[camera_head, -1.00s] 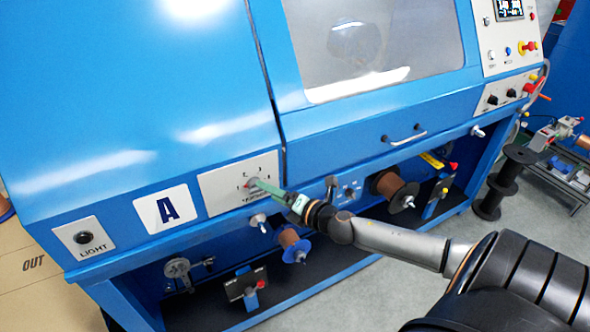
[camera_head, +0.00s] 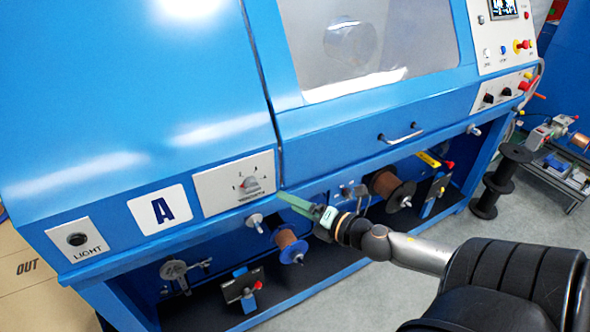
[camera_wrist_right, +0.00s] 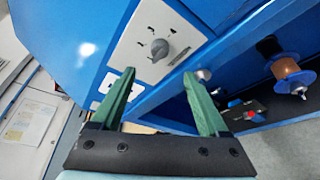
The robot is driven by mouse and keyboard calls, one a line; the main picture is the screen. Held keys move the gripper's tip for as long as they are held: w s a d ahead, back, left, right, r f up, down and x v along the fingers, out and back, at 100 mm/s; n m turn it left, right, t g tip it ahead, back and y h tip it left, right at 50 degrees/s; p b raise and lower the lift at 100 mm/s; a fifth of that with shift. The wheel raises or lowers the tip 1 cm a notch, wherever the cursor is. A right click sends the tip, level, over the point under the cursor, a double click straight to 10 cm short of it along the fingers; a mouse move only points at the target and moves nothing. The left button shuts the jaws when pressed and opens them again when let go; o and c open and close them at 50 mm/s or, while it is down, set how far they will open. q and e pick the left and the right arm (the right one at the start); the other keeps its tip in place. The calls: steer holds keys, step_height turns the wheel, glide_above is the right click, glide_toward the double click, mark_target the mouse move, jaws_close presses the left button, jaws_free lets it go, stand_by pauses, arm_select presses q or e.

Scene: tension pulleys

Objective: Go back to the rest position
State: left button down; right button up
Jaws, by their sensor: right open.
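My right gripper (camera_head: 303,208) is in front of the blue machine's front panel, just right of and below the selector knob plate (camera_head: 234,182). Its green fingers are apart and empty in the right wrist view (camera_wrist_right: 157,92). The grey selector knob (camera_head: 249,186) sits on the white plate and is clear of the fingers. It also shows beyond the fingers in the right wrist view (camera_wrist_right: 160,48). My left gripper is not in view.
Copper spools (camera_head: 290,244) hang under the panel, with another (camera_head: 390,188) farther right. A door handle (camera_head: 401,134) protrudes above. A black spool stand (camera_head: 497,182) is on the floor at the right. Open floor lies in front of the machine.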

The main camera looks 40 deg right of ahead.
stand_by(0.4)
steer(key=s+a+f+m+g, duration=0.1)
steer(key=s+a+f+m, duration=0.15)
steer(key=f+m, duration=0.2)
steer(key=s+a+f+m+g+h, duration=0.1)
steer(key=s+f+m, duration=0.2)
steer(key=f+m, duration=0.15)
steer(key=s+a+f+m+g, duration=0.1)
steer(key=s+a+f+m, duration=0.1)
steer(key=f+m, duration=0.25)
steer(key=s+a+f+m+g, duration=0.1)
steer(key=s+a+f+m, duration=0.1)
steer(key=a+m, duration=0.1)
steer(key=s+a+f+m+g+y, duration=0.1)
steer(key=s+a+f+m, duration=0.1)
steer(key=a, duration=0.4)
steer(key=s+a+f+m+g, duration=0.1)
steer(key=s+a+f+m, duration=0.2)
steer(key=a+f+m, duration=0.1)
steer(key=shift+a+g+y, duration=0.3)
steer(key=shift+a+y, duration=0.1)
steer(key=shift+a, duration=0.25)
